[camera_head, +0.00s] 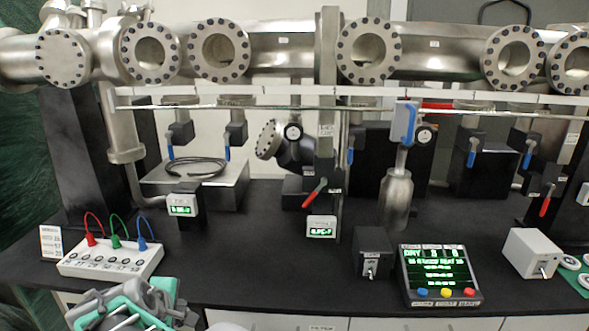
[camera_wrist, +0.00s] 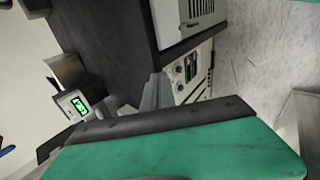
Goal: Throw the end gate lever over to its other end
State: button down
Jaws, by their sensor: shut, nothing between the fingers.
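Several small valve levers hang under the steel pipe run in the head view, but their labels are too small to read, so I cannot tell which is the end gate lever. Two have red handles: a middle red lever (camera_head: 315,193), tilted, and a right red lever (camera_head: 545,203), also tilted. Blue levers (camera_head: 170,147) hang at several other valves. My gripper (camera_wrist: 155,92) is shut and empty in the wrist view, apart from any lever. My teal and grey wrist shows at the bottom left of the head view; the fingertips are hard to make out there.
A white box with red, green and blue leads (camera_head: 110,262) stands at the bench's front left. A display box with coloured buttons (camera_head: 440,275) and a white switch box (camera_head: 532,253) stand front right. A metal bottle (camera_head: 397,197) hangs mid-right. The black bench (camera_head: 255,270) is clear at front centre.

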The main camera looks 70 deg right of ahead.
jog(key=s+d+r+n+g+h+p, duration=0.25)
jog(key=s+d+r, duration=0.35)
jog(key=d+r, duration=0.35)
jog(key=n+g+h+p, duration=0.3)
jog(key=g+h+p, duration=0.1)
jog(key=p, duration=0.1)
send_near(309, 200)
jog(key=shift+y, duration=0.25)
jog(key=x, duration=0.3)
jog(key=p+x, duration=0.1)
jog(key=x, duration=0.3)
jog(key=shift+w+r+p, duration=0.1)
jog(key=shift+r+p, duration=0.15)
jog(key=shift+p, duration=0.05)
